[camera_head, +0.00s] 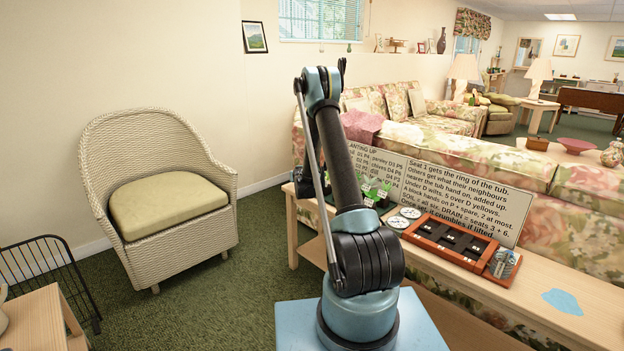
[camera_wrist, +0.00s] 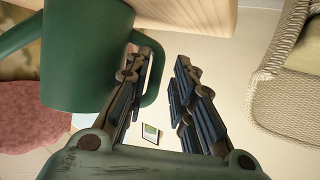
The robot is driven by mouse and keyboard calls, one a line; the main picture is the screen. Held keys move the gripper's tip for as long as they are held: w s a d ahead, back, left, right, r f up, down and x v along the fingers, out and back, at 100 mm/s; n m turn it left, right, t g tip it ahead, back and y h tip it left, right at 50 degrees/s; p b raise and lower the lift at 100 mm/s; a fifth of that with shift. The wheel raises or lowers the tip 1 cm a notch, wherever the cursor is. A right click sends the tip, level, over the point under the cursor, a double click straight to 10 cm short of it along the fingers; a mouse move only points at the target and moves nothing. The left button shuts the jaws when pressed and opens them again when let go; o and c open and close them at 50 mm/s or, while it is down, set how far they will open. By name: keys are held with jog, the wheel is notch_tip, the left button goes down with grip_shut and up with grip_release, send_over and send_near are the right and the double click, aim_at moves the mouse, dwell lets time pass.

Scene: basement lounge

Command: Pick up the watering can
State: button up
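The watering can is a dark green can (camera_wrist: 80,55) at the upper left of the wrist view, with a loop handle (camera_wrist: 155,78) on its right side and a spout running off the left edge. My gripper (camera_wrist: 160,65) has its two fingers apart. The handle's outer bar shows between them, and the left finger overlaps the handle's opening. I cannot tell whether either finger touches the handle. In the head view I cannot make out the can or my fingers; my own arm blocks part of the table.
A long wooden table (camera_head: 590,305) holds a sign (camera_head: 465,195), seedlings (camera_head: 375,190), white discs (camera_head: 404,217), a brown tray (camera_head: 418,233) and a blue patch (camera_head: 563,301). A floral sofa (camera_head: 565,215) stands behind. A wicker chair (camera_head: 160,190) is left; green carpet (camera_head: 235,280) between is clear.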

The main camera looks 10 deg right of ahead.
jog(key=shift+x, duration=2.3)
jog(key=shift+f, duration=0.15)
grip_shut()
